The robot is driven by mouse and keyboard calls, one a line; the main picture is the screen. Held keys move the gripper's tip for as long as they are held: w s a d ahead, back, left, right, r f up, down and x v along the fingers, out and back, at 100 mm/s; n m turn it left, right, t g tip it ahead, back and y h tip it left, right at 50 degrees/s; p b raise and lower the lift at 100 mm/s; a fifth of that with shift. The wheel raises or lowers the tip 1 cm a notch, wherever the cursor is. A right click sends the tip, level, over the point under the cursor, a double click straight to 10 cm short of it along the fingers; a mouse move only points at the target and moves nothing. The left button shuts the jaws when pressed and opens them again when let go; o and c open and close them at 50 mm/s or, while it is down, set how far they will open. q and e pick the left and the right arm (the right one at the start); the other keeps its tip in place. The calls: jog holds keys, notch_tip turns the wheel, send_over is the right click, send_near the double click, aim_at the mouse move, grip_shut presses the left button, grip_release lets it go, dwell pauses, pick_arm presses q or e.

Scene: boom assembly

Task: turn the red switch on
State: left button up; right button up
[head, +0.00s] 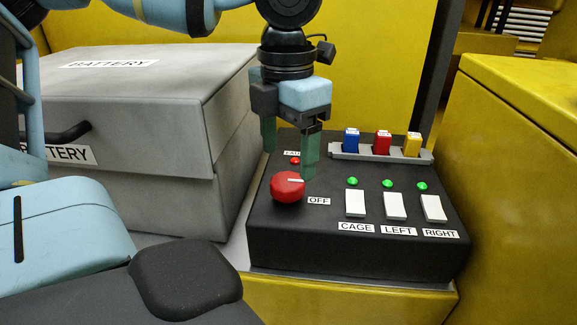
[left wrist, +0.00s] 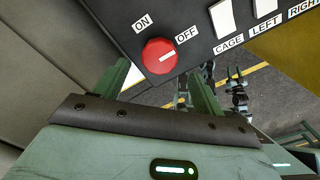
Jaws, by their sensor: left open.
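The red switch (head: 288,188) is a round red knob on the left front of the black control box (head: 360,255). Its white mark points right, toward the OFF label (head: 319,201). In the left wrist view the red knob (left wrist: 158,60) shows with the ON label (left wrist: 142,22) and the OFF label (left wrist: 187,34) beside it. My left gripper (head: 290,150) is open and empty, pointing down just above and behind the knob in the head view. One finger overlaps the panel near the knob; contact cannot be told. In the left wrist view the fingers (left wrist: 160,88) lie either side below the knob.
White switches labelled CAGE (head: 355,204), LEFT (head: 395,207) and RIGHT (head: 433,208) sit right of the knob, with green lights above. Blue, red and yellow blocks stand in a grey holder (head: 380,154) behind. A grey battery box (head: 170,190) stands close on the left.

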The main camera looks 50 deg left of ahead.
aim_at(287, 180)
pick_arm(q)
notch_tip(287, 180, down, 4)
jog(key=shift+r, duration=0.1)
jog(key=shift+f, duration=0.55)
jog(key=c, duration=1)
jog(key=shift+o, duration=0.2)
